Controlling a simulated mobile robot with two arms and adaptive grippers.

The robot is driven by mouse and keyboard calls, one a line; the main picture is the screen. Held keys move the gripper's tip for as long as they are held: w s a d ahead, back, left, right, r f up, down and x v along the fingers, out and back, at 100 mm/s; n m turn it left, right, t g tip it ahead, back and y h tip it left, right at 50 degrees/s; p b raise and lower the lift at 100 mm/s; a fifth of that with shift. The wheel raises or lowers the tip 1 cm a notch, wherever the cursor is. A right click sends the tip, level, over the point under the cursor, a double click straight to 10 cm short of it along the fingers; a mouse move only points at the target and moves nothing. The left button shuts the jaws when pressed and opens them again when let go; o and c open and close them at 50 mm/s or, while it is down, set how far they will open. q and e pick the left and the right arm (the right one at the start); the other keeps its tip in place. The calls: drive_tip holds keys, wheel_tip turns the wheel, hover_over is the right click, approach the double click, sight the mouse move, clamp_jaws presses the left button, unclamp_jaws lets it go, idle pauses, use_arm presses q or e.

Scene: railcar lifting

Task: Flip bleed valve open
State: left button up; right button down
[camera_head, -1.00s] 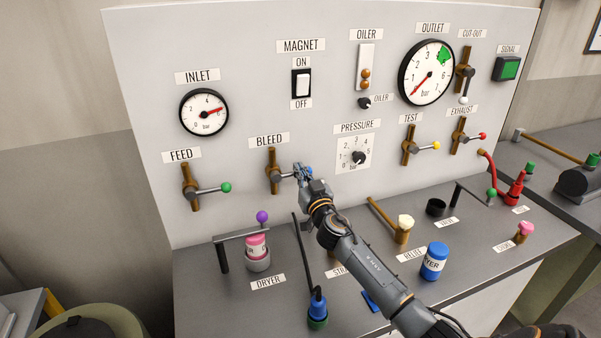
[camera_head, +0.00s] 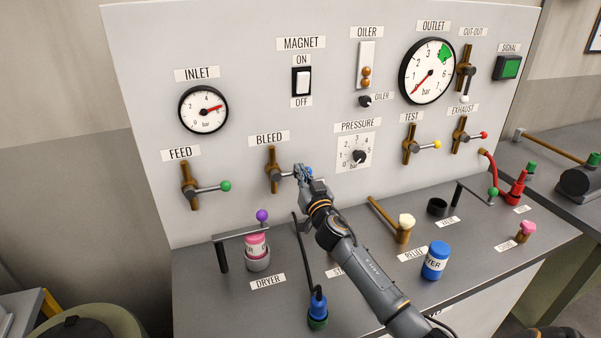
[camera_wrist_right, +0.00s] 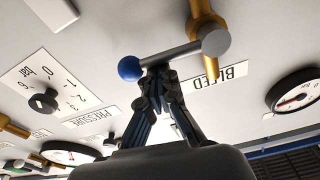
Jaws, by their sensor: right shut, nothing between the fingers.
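The bleed valve (camera_head: 275,174) is a brass pipe with a grey hub on the panel, under the BLEED label (camera_head: 269,138). Its grey lever points right, nearly level, and ends in a blue knob that my gripper mostly hides in the head view. The blue knob (camera_wrist_right: 130,68) and the lever (camera_wrist_right: 172,53) show plainly in the right wrist view. My right gripper (camera_head: 303,172) is at the knob end of the lever. In the wrist view its fingertips (camera_wrist_right: 158,72) are together against or just beside the lever, next to the knob, with nothing between them. My left gripper is out of view.
The feed valve (camera_head: 190,188) with a green knob is to the left. The pressure dial (camera_head: 358,156) is to the right.

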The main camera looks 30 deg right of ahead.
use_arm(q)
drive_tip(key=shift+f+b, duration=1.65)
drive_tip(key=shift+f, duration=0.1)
use_arm(e)
drive_tip(key=shift+a+f+m+g+h, duration=0.2)
drive_tip(key=shift+f+m, duration=0.4)
drive_tip(key=shift+m, duration=0.6)
drive_tip(key=shift+d+f+m+g+h, duration=0.1)
drive_tip(key=shift+f+m+h, duration=0.15)
drive_tip(key=shift+f+m, duration=0.65)
drive_tip(key=shift+a+f+m+g+h, duration=0.1)
drive_tip(key=shift+f+m+h, duration=0.2)
drive_tip(key=shift+m, duration=1.2)
drive_tip(key=shift+w, duration=0.1)
